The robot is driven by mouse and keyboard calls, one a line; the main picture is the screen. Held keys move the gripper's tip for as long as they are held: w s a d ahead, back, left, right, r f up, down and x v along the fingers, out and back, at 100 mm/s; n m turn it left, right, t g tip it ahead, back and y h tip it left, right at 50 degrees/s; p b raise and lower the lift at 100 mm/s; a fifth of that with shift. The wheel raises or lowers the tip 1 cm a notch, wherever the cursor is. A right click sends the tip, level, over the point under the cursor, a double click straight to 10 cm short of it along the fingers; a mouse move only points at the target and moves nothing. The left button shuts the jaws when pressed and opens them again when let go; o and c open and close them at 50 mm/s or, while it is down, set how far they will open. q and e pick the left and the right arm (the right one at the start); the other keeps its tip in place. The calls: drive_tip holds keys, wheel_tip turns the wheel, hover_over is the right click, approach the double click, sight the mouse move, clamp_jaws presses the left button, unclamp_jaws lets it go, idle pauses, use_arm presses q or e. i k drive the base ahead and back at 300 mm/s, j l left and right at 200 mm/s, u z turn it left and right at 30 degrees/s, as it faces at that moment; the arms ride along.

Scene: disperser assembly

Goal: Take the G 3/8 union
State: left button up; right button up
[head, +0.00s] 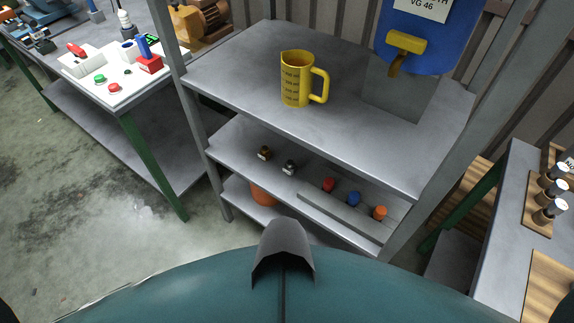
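Two small fittings stand on the middle shelf (235,140) of the grey rack, left of its centre. One is a brass-coloured fitting (264,153); the other is a dark silver fitting (289,167) just to its right. Both look upright and apart from each other. No size marking is readable on them, so I cannot tell which is the G 3/8 union. Neither of my grippers shows in the head view.
Red (328,184), blue (354,198) and orange (380,212) caps stand along the middle shelf's right part. The top shelf (235,75) overhangs it, carrying a yellow jug (297,80) and a blue container (415,45). Workbenches stand left (125,95) and right (510,200).

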sight(289, 167)
drive_tip(key=i+j, duration=0.15)
drive_tip(key=j, duration=0.15)
drive_tip(key=i+j, duration=0.15)
drive_tip(key=j, duration=0.2)
drive_tip(key=i+j, duration=0.15)
drive_tip(key=j, duration=0.15)
drive_tip(key=i+j+z, duration=0.1)
drive_tip(key=j+z, duration=0.3)
drive_tip(key=i+j+z, duration=0.1)
drive_tip(key=j+z, duration=0.3)
drive_tip(key=z, duration=1.45)
